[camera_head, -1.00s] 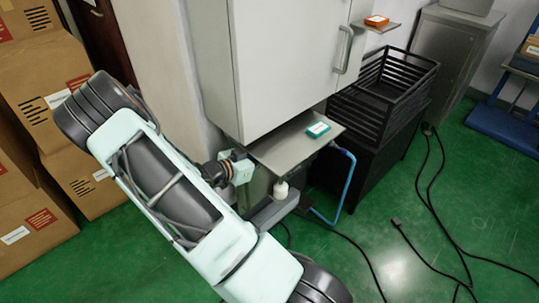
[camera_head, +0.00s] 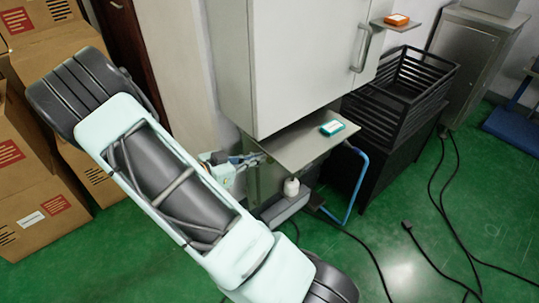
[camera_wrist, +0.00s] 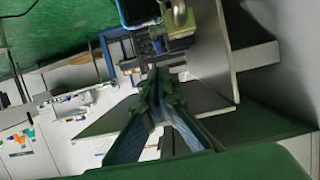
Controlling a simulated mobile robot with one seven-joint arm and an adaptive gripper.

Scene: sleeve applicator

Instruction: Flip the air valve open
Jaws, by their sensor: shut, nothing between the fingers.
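My gripper (camera_head: 250,160) is at the left edge of the metal shelf under the grey cabinet, partly hidden by my arm. In the wrist view its fingers (camera_wrist: 159,80) come together, shut and empty. I cannot identify the air valve with certainty in either view. In the wrist view, a yellow-green block with a grey metal piece (camera_wrist: 178,22) shows at the top, beyond the fingertips, beside a blue-edged dark thing (camera_wrist: 137,12). Whether either is the valve is unclear. No contact with the fingers is visible.
The grey cabinet (camera_head: 285,65) hangs above the metal shelf (camera_head: 301,145), which holds a teal-and-white box (camera_head: 331,128). A white bottle-shaped part (camera_head: 291,187) and a blue hose (camera_head: 356,185) are below. A black crate (camera_head: 405,85) stands right. Black cables cross the green floor.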

